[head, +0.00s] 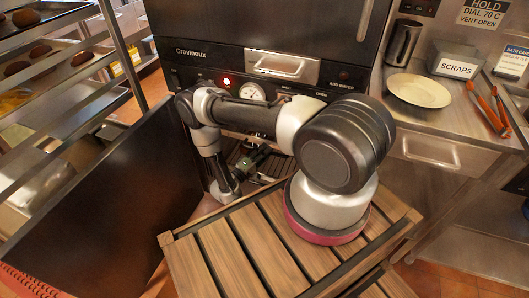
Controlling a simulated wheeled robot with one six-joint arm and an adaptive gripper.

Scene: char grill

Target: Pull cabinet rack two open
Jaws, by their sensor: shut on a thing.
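The dark cabinet (345,101) stands behind my arm, with its black door (90,205) swung open to the left. Inside the low opening, metal rack bars (268,168) show, partly hidden by my arm and the wooden top. My gripper (256,160) is down in this opening at the racks, small and partly hidden behind my arm. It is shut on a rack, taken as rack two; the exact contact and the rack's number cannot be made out.
A slatted wooden top (235,245) lies in front, under my arm. A tray shelf (55,100) stands at left, close to the open door.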

